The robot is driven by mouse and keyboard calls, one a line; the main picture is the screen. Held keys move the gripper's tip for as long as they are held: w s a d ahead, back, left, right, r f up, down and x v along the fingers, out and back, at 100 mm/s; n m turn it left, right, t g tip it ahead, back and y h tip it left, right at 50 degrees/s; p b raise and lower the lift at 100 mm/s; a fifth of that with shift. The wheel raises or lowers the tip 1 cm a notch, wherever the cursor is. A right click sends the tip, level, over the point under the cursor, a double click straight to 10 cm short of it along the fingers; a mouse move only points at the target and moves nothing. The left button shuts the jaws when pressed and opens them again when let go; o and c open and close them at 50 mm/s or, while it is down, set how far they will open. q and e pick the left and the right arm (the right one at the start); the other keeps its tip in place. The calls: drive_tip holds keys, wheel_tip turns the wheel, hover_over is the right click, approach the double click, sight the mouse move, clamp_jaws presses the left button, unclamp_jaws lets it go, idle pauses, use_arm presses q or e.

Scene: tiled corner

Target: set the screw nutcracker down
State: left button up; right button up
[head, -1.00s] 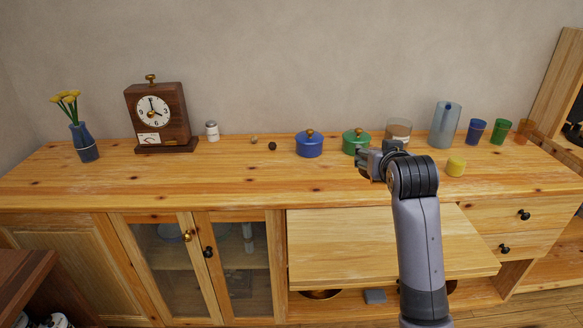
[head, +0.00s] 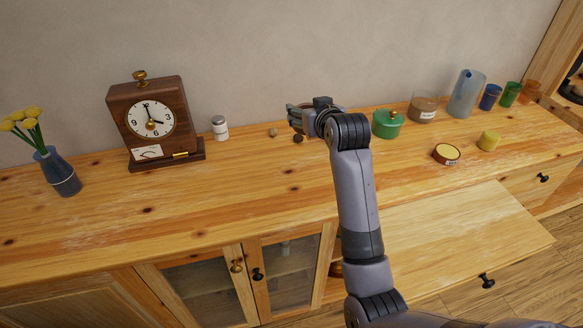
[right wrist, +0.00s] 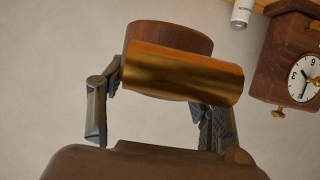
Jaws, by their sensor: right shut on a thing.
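The screw nutcracker (right wrist: 168,40) shows in the right wrist view as a round brown wooden body with a thick brass cylinder (right wrist: 180,75) across it. My right gripper (right wrist: 158,92) is shut on it, one finger on each side. In the head view my right gripper (head: 300,118) is over the back of the wooden sideboard top (head: 230,195), left of the green pot. There the nutcracker is mostly hidden by the fingers, and I cannot tell its height above the top. My left gripper is not in view.
A white jar (head: 220,127) and wooden clock (head: 150,122) stand left. The front middle of the top is clear.

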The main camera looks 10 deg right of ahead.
drive_tip(key=f, duration=1.3)
drive_tip(key=shift+s+d+f+p, duration=0.15)
drive_tip(key=shift+s+f+p, duration=0.05)
drive_tip(key=shift+f+p, duration=0.2)
drive_tip(key=shift+f, duration=0.25)
wheel_tip(320, 180, down, 4)
drive_tip(key=shift+f, duration=0.1)
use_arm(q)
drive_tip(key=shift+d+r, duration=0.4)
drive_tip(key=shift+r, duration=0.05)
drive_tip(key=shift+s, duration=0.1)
use_arm(e)
drive_tip(key=shift+f, duration=0.1)
drive_tip(key=shift+f, duration=0.15)
drive_tip(key=o, duration=1.4)
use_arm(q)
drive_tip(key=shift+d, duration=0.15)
